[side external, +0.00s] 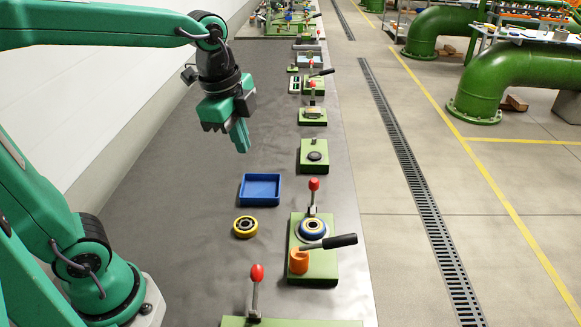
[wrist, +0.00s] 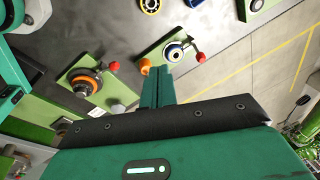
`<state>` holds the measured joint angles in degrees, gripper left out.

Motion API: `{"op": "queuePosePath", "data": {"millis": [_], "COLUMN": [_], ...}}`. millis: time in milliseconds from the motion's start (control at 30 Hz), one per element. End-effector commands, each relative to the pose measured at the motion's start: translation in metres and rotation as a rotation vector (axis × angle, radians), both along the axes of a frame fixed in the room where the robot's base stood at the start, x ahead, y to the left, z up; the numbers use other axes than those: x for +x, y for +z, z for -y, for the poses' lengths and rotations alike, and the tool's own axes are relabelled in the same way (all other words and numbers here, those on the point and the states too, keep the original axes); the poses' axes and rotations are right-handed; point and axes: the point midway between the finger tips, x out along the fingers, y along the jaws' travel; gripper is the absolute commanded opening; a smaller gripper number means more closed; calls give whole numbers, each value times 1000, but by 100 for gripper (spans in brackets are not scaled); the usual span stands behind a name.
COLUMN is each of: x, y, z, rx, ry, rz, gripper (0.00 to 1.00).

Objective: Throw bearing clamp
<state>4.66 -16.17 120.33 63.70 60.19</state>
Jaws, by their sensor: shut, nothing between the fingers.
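The bearing clamp is a green plate (side external: 318,270) with a lever whose red knob (side external: 314,184) stands up at the plate's far end. A blue-rimmed bearing (side external: 312,229) sits on the plate. An orange part (side external: 299,262) with a black handle (side external: 340,241) is at the near end. My gripper (side external: 242,149) is shut and empty, high above the table, left of and beyond the clamp. In the wrist view, my shut fingers (wrist: 157,72) overlap the plate's lower edge, with the bearing (wrist: 174,53) and red knob (wrist: 200,57) visible. The black handle is not clear there.
A blue tray (side external: 260,188) and a loose yellow-rimmed bearing (side external: 245,227) lie left of the clamp. Another red-knobbed lever (side external: 257,272) stands at the front. Several green fixtures (side external: 314,155) line the table's right side. The table's left part is clear.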

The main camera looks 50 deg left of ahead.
Motion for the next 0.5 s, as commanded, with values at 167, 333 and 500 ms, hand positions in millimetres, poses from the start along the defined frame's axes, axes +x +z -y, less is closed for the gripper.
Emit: {"op": "queuePosePath", "data": {"millis": [167, 333, 500], "x": [25, 47, 68], "y": [-3, -9, -18], "z": [9, 18, 28], "rx": [50, 84, 104], "ry": [-269, -530, -794], "rz": [-65, -124, -180], "gripper": [0, 0, 0]}}
